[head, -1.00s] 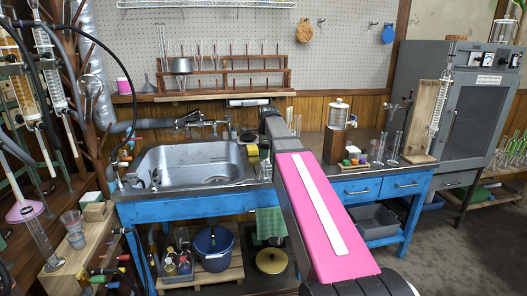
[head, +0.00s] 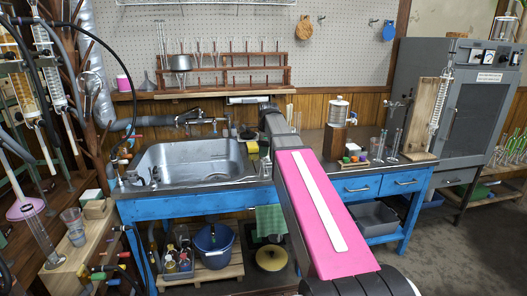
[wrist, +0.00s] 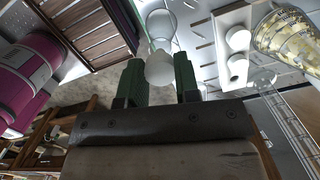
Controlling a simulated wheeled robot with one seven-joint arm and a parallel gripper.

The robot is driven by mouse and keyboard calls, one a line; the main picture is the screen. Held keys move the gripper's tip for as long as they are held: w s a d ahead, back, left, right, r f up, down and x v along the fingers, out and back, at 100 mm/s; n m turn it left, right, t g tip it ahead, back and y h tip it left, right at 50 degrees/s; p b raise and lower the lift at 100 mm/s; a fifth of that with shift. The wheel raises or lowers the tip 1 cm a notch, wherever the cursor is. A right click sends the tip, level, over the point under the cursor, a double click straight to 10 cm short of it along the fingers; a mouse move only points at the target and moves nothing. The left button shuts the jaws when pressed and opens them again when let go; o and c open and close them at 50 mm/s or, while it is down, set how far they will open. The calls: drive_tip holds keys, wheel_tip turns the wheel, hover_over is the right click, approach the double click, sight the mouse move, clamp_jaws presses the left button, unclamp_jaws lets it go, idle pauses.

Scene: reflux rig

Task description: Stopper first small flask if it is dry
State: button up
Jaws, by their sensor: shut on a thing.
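In the wrist view, my gripper (wrist: 160,74) has two dark green fingers closed on a pale, rounded, glassy piece (wrist: 160,70) that looks like a stopper. A clear round glass outline (wrist: 160,24) shows just beyond it; I cannot tell whether it is part of the held piece or a separate vessel. In the head view my pink and grey arm reaches over the bench, and my gripper is hidden behind it. I cannot pick out the first small flask for certain, nor tell whether it is dry.
A sink (head: 190,165) is left of my arm on the blue bench (head: 160,208). A wooden rack (head: 235,78) is behind. A grey oven (head: 480,115) stands far right.

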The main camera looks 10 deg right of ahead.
drive_tip(key=shift+f, duration=0.15)
drive_tip(key=shift+f, duration=0.35)
drive_tip(key=shift+f, duration=0.55)
idle(0.6)
drive_tip(key=o, duration=1)
drive_tip(key=shift+c, duration=0.2)
drive_tip(key=shift+r, duration=0.1)
